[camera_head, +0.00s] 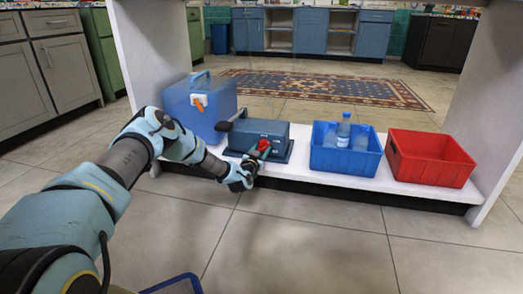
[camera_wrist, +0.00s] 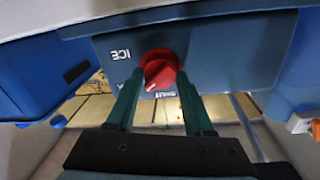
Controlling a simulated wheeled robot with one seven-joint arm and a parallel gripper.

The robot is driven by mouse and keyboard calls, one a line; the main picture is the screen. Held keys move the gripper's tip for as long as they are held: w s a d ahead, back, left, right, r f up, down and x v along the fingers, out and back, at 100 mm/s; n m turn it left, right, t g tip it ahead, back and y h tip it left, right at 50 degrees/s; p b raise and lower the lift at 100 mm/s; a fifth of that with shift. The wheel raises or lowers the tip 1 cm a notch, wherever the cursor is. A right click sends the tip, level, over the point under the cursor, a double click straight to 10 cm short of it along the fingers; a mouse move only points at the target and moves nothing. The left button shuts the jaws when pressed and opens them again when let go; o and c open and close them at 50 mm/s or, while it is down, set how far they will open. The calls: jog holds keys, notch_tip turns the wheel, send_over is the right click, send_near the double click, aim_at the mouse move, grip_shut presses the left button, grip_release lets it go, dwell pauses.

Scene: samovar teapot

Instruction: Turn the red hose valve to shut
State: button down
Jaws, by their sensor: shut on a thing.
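The red valve (camera_head: 263,146) is a round knob on the front of a blue-grey box (camera_head: 268,130) on the low white shelf. In the wrist view the red valve (camera_wrist: 160,63) sits between my two green fingers, with a small white mark on its lower part. A word that looks like SHUT is printed upside down just below it, and ICE is to its left. My gripper (camera_wrist: 160,78) is shut on the valve, one finger on each side. In the head view my gripper (camera_head: 250,168) is at the box's front; the fingertips are small there.
A blue cooler (camera_head: 200,112) with an orange tap stands left of the box. A blue crate (camera_head: 345,160) with bottles and an empty red crate (camera_head: 430,160) stand to the right. White uprights bound the shelf on both sides. The tiled floor in front is mostly clear.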

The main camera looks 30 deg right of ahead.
jog(key=n, duration=0.5)
jog(key=shift+f, duration=0.1)
jog(key=n+b, duration=0.1)
jog(key=n, duration=0.4)
jog(key=shift+n+t, duration=0.3)
jog(key=shift+t, duration=0.1)
jog(key=shift+c, duration=1.4)
grip_release()
jog(key=shift+a, duration=0.15)
jog(key=p+v, duration=0.5)
jog(key=v, duration=0.5)
jog(key=shift+s+a, duration=0.2)
jog(key=shift+s, duration=0.05)
